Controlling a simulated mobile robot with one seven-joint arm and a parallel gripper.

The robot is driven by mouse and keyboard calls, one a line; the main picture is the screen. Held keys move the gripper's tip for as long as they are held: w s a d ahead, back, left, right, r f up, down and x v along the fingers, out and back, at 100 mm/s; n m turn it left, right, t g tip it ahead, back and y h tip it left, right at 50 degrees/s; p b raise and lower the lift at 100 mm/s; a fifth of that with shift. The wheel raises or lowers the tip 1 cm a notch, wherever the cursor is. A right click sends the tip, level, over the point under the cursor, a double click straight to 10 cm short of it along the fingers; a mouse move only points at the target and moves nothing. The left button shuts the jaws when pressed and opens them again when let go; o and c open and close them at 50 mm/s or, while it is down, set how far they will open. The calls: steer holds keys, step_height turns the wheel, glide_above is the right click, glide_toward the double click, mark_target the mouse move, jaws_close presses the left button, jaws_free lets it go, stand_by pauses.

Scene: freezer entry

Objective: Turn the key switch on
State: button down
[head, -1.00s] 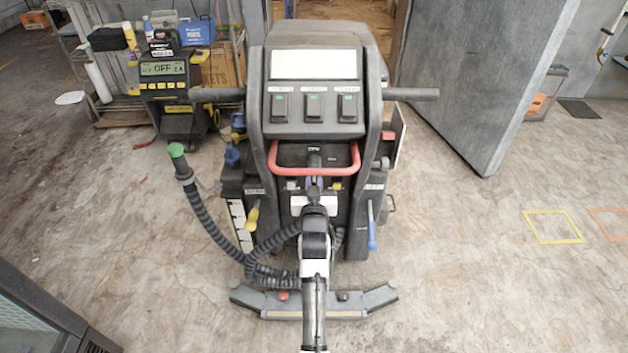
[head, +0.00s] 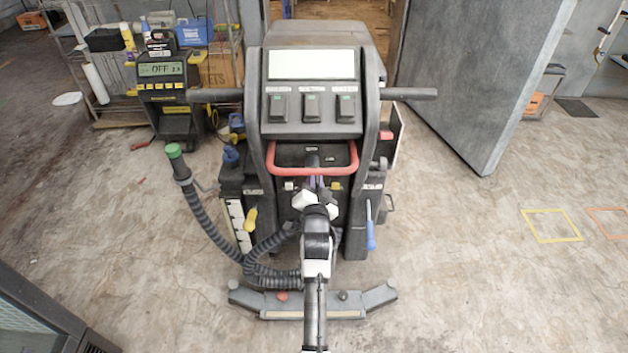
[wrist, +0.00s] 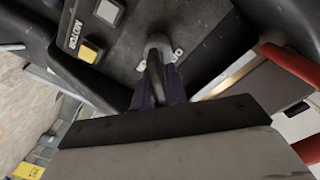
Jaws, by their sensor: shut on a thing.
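The key switch (wrist: 157,46) shows in the wrist view as a grey, rounded piece on a dark panel, with small bright screws or tabs beside it. My gripper (wrist: 160,82) has its purple fingers on either side of the grey key part and is shut on it. In the head view my gripper (head: 314,183) reaches into the floor machine (head: 312,125), just below its red handle bar (head: 280,170). The arm hides the key there. The key's exact turn angle is hard to tell.
In the wrist view, a yellowish square button (wrist: 88,52) and a white one (wrist: 107,12) sit on the same panel. The red bar also passes close on the right (wrist: 290,66). A hose with a green end (head: 174,150) stands left of the machine.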

steer(key=m+p, duration=0.1)
steer(key=m, duration=0.4)
steer(key=shift+d+m, duration=0.15)
steer(key=shift+m, duration=0.15)
steer(key=shift+f+m+p, duration=0.15)
steer(key=shift+m+p, duration=0.5)
steer(key=shift+m, duration=0.45)
steer(key=shift+f+m+p, duration=0.1)
steer(key=shift+m+p, duration=0.55)
steer(key=shift+m, duration=0.45)
steer(key=shift+w, duration=0.1)
steer(key=c, duration=1.5)
jaws_free()
steer(key=shift+f, duration=0.15)
steer(key=shift+f, duration=0.1)
